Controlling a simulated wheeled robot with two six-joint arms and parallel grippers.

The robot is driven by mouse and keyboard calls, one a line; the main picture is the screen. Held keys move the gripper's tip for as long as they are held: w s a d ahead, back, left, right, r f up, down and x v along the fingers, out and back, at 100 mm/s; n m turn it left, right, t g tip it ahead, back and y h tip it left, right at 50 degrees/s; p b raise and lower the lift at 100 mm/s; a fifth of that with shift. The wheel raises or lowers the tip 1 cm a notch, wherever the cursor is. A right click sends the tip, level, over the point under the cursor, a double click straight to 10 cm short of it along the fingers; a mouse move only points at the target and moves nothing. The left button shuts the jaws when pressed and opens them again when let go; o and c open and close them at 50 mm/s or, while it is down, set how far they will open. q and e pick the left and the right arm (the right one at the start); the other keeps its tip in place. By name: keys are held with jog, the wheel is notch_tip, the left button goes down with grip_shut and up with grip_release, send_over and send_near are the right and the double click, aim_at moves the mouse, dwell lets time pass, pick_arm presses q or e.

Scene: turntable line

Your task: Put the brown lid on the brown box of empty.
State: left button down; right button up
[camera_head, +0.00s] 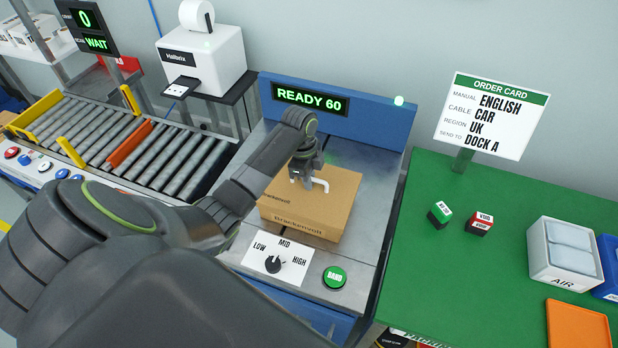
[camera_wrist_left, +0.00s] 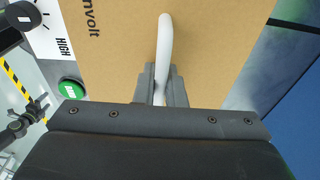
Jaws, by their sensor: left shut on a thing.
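A brown carton (camera_head: 316,205) with "Brackenvolt" print sits on the grey plate of the blue machine. A white handle (camera_head: 318,183) stands on its top face, the brown lid (camera_head: 335,184). The lid lies flat over the box body; I cannot tell a seam or gap between them. My left gripper (camera_head: 305,176) is above the lid, shut on the white handle. In the left wrist view the handle (camera_wrist_left: 164,50) runs up from between the fingers (camera_wrist_left: 161,88). A small dark gripper, probably my right one (camera_wrist_left: 38,108), shows at the left edge there; its jaw state is unclear. The box's inside is hidden.
The machine's display (camera_head: 309,99) reads READY 60. A dial (camera_head: 273,264) and green BAND button (camera_head: 334,277) are in front of the carton. A roller conveyor (camera_head: 150,145) lies left. A green table (camera_head: 450,270) at right holds small blocks, an AIR bin (camera_head: 540,262) and an orange tray (camera_head: 578,330).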

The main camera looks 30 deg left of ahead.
pick_arm(q)
jog(key=c, duration=1.4)
grip_release()
jog(key=shift+c, duration=0.2)
jog(key=r, duration=0.5)
jog(key=a+r+b, duration=0.1)
jog(key=r, duration=0.2)
jog(key=shift+r, duration=0.25)
notch_tip(320, 180, up, 9)
jog(key=a+p, duration=0.1)
jog(key=p, duration=0.6)
jog(key=shift+s, duration=0.25)
jog(key=shift+f, duration=0.2)
